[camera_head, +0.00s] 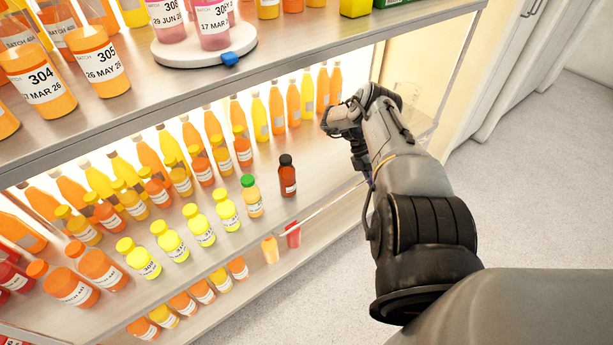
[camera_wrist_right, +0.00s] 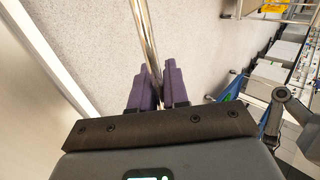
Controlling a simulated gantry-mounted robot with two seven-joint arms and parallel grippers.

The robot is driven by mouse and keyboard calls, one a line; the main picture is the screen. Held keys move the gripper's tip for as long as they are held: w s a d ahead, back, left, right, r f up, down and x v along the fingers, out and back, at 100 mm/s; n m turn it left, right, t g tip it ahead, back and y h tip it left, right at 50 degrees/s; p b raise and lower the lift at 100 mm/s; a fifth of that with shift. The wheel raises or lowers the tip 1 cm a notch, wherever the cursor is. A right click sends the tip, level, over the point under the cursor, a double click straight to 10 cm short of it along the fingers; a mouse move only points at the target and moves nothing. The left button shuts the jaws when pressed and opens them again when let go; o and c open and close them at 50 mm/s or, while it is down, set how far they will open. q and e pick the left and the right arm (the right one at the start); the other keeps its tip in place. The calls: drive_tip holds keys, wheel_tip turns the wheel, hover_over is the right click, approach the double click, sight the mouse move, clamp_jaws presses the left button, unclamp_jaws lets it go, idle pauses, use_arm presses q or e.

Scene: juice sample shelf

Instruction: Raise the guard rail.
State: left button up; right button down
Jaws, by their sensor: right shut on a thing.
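The guard rail (camera_wrist_right: 148,42) is a thin shiny metal bar that runs from the top of the right wrist view down between my purple fingers. My right gripper (camera_wrist_right: 157,88) is shut on it. In the head view, the rail (camera_head: 331,203) shows as a thin pale bar along the front edge of the middle shelf. There, my right gripper (camera_head: 370,181) is mostly hidden behind my own wrist, at the right end of that shelf. My left gripper is not in view.
A dark bottle with a red-brown body (camera_head: 287,176) and a green-capped bottle (camera_head: 251,196) stand near the middle shelf's front. Several yellow and orange bottles stand to their left. The upper shelf (camera_head: 300,48) hangs above. The floor in front is clear.

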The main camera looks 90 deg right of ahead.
drive_tip(key=shift+s+d, duration=0.25)
drive_tip(key=shift+d, duration=0.05)
drive_tip(key=c, duration=1.6)
unclamp_jaws()
drive_tip(key=shift+o, duration=1.4)
drive_tip(key=shift+s+d+r, duration=0.15)
drive_tip(key=shift+o, duration=0.5)
drive_tip(key=shift+s+d+r, duration=0.15)
drive_tip(key=shift+s+d, duration=0.15)
drive_tip(key=shift+d, duration=0.1)
use_arm(q)
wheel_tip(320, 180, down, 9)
drive_tip(key=b, duration=0.8)
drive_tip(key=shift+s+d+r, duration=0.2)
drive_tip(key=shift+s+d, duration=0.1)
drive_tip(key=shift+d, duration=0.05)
use_arm(e)
drive_tip(key=v, duration=1)
drive_tip(key=shift+w+r, duration=0.2)
drive_tip(key=shift+w, duration=0.2)
